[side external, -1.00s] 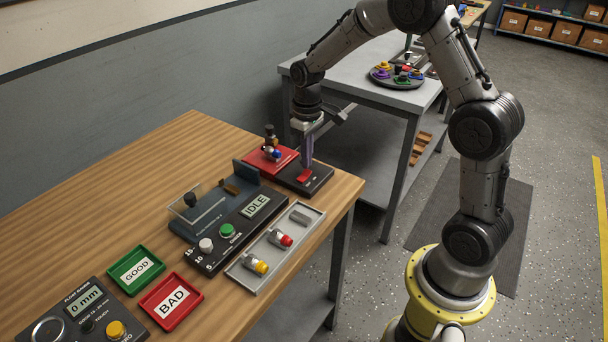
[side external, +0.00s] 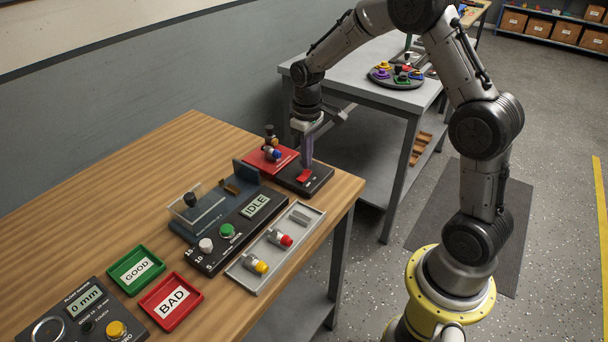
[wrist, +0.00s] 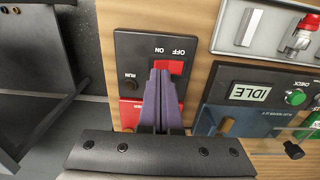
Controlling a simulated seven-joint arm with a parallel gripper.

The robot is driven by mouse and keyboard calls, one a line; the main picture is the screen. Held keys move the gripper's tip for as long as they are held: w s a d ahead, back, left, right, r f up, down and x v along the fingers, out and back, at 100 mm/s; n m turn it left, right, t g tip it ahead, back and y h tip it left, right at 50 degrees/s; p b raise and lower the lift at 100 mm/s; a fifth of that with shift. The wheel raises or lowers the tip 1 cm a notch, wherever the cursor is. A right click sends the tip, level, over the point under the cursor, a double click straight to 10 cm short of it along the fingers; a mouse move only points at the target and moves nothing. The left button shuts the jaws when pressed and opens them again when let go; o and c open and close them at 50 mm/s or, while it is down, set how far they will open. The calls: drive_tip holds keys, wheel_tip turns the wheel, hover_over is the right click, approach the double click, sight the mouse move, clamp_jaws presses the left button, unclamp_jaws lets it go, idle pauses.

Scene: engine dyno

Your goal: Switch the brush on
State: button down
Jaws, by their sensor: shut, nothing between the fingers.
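A black switch panel (side external: 319,179) lies at the far right end of the wooden bench. It bears a red switch (side external: 303,176). In the wrist view the switch (wrist: 176,66) sits beside the OFF and ON labels, with a black RUN button (wrist: 131,86) on the same panel. My gripper (side external: 308,162) is shut and empty, pointing down at the switch. In the wrist view its fingertips (wrist: 160,72) cover part of the switch, so I cannot tell its position or whether they touch it. A red base (side external: 271,158) with a small dark upright device adjoins the panel.
A tester reading IDLE (side external: 255,205) stands nearby, with a grey tray (side external: 270,263) of plug-like parts in front. Green GOOD (side external: 137,268) and red BAD (side external: 171,302) trays and a gauge (side external: 83,310) lie further left. Bare wood lies behind them.

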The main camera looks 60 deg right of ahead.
sight(307, 172)
drive_tip(key=shift+f, duration=1)
idle(0.4)
drive_tip(key=shift+r, duration=3.55)
